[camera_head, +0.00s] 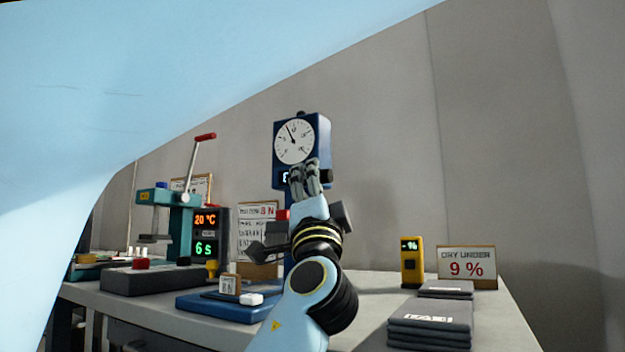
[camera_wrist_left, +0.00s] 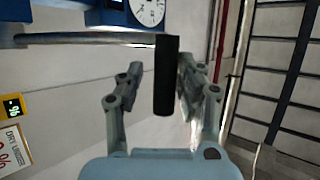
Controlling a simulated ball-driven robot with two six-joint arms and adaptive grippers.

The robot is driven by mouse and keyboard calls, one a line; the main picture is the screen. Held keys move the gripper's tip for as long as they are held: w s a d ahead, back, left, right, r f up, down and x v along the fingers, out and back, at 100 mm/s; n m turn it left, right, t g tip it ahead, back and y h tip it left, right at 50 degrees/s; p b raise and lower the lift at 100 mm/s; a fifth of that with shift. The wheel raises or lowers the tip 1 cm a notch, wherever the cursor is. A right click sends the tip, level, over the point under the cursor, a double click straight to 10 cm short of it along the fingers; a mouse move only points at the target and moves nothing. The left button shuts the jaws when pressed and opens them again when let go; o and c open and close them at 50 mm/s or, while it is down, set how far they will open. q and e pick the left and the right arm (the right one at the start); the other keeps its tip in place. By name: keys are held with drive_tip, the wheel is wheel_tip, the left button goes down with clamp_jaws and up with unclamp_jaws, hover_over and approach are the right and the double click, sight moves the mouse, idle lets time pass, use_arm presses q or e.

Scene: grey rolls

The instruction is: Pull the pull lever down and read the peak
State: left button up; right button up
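The blue tester (camera_head: 322,137) stands on the bench in the head view, with a round white dial (camera_head: 296,140) whose needle points up and left. A small display below the dial is mostly hidden by my left gripper (camera_head: 305,169). In the left wrist view, the pull lever is a grey rod (camera_wrist_left: 90,39) ending in a black handle (camera_wrist_left: 167,85). The handle lies between the fingers of my left gripper (camera_wrist_left: 158,72), clear of the left finger; contact with the right finger cannot be told. The dial's edge shows at the top (camera_wrist_left: 149,10). My right gripper is not in view.
On the left stand a teal press (camera_head: 180,215) with a red-tipped lever and a dark display box (camera_head: 207,243). On the right are a yellow meter (camera_head: 412,262), a "9 %" sign (camera_head: 467,266) and stacked grey packs (camera_head: 432,322). My light-blue arm covers the upper left.

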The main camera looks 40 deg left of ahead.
use_arm(q)
drive_tip(key=shift+o, duration=0.5)
drive_tip(key=shift+r, duration=0.2)
drive_tip(key=v, duration=1.2)
drive_tip(key=shift+f, duration=0.1)
